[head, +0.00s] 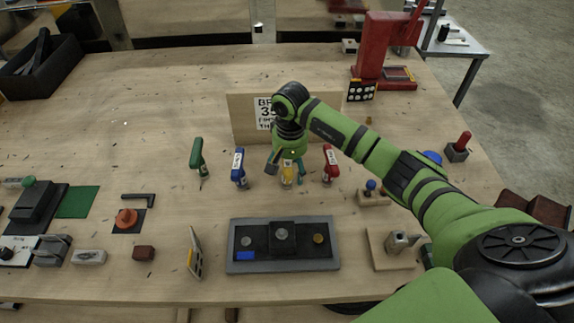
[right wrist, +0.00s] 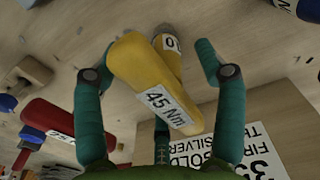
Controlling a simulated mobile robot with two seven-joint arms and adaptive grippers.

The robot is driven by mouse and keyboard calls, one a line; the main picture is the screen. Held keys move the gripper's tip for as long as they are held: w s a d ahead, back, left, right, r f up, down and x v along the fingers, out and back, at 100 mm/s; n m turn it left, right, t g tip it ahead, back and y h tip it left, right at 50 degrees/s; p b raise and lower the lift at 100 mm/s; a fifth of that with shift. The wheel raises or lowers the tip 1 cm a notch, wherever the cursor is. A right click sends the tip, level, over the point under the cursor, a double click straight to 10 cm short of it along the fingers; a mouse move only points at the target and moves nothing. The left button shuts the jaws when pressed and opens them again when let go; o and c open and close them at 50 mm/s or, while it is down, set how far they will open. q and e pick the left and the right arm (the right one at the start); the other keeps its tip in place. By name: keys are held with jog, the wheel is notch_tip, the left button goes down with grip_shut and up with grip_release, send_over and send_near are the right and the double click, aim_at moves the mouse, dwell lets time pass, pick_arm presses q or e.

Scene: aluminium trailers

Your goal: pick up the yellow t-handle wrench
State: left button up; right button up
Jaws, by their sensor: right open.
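The yellow t-handle wrench (head: 287,176) stands upright in the row of coloured t-handles, partly hidden by my right gripper. In the right wrist view the yellow wrench (right wrist: 150,78) lies between the fingers, with a white "45 Nm" label on its handle. My right gripper (head: 286,165) is open around the handle, with teal fingers on both sides. In the right wrist view the right gripper (right wrist: 157,58) shows gaps beside the handle; whether any finger touches it I cannot tell. My left gripper is not in view.
A blue t-handle (head: 239,168) and a green one (head: 198,156) stand to the left, a red one (head: 330,163) close to the right. A wooden sign board (head: 244,118) stands behind. A grey tray (head: 233,263) lies in front.

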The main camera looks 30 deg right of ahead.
grip_shut()
notch_tip(320, 180, up, 10)
jog(key=b, duration=0.4)
jog(key=shift+f, duration=0.2)
jog(key=shift+r, duration=0.25)
